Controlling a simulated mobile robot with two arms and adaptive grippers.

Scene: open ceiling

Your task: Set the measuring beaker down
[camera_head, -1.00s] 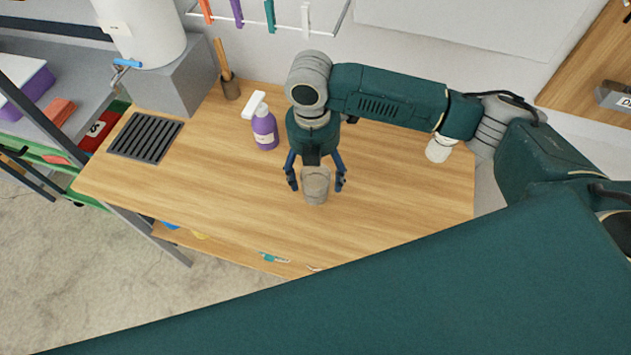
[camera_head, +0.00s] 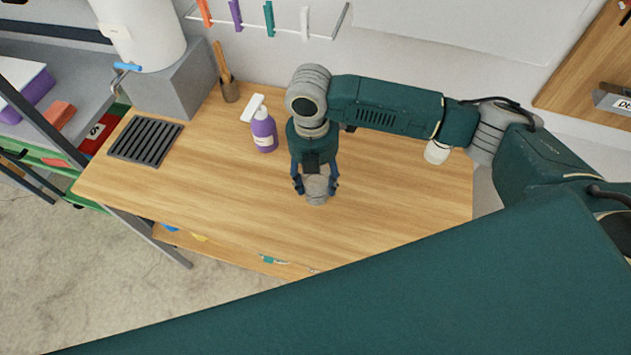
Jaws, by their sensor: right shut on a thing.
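The measuring beaker (camera_head: 316,190) is a small greyish, see-through cup near the middle of the wooden table (camera_head: 400,205). It looks upright. My right gripper (camera_head: 316,183) comes down from above and is shut on the beaker, with one dark blue finger on each side. The beaker appears to be at the tabletop, but I cannot tell for sure whether its base touches the wood. My left gripper is not in view.
A purple spray bottle (camera_head: 264,133) stands left of and behind the gripper. A dark slatted grate (camera_head: 146,140) lies at the table's left end. A brush in a brown holder (camera_head: 229,88) stands at the back. Wood around the beaker is clear.

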